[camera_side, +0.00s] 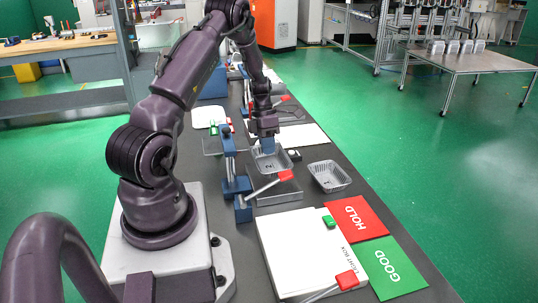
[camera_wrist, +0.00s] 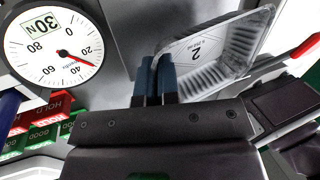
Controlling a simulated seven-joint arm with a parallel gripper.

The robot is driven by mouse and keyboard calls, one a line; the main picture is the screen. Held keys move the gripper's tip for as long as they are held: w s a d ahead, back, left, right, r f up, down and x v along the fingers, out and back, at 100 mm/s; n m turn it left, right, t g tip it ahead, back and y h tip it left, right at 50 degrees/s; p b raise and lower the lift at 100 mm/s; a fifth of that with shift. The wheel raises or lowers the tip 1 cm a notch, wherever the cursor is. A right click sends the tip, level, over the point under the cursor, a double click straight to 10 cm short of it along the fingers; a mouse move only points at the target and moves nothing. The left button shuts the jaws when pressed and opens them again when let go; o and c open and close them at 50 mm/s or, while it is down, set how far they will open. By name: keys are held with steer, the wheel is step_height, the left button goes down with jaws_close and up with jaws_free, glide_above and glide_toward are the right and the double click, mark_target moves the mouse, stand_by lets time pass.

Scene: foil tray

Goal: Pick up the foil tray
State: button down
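In the wrist view the same tray (camera_wrist: 235,45) fills the upper right, tilted in the picture. My gripper (camera_side: 267,147) is at the tray's far wall, with blue fingers pointing down. In the wrist view the fingers (camera_wrist: 157,65) are close together at the tray's near rim, and appear shut on its thin wall. The contact is partly hidden by the fingers. I cannot tell whether the tray touches the stand.
A second foil tray (camera_side: 330,178) lies to the right on the dark bench. Blue clamps with red handles (camera_side: 286,175) stand close by. A white light box (camera_side: 290,250), red HOLD card (camera_side: 357,217) and green GOOD card (camera_side: 390,268) lie nearer. A dial gauge (camera_wrist: 55,45) shows in the wrist view.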

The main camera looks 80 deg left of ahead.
mark_target(260, 163)
steer(key=s+d+r, duration=0.2)
steer(key=r, duration=0.1)
steer(key=s+d+r, duration=0.1)
steer(key=d+r, duration=0.1)
steer(key=shift+s+r, duration=0.15)
steer(key=shift+r, duration=0.1)
steer(key=s+d+r, duration=0.3)
steer(key=s+d, duration=0.2)
steer(key=d, duration=0.1)
steer(key=shift+r, duration=0.15)
steer(key=shift+s, duration=0.1)
steer(key=shift+r, duration=0.1)
stand_by(0.5)
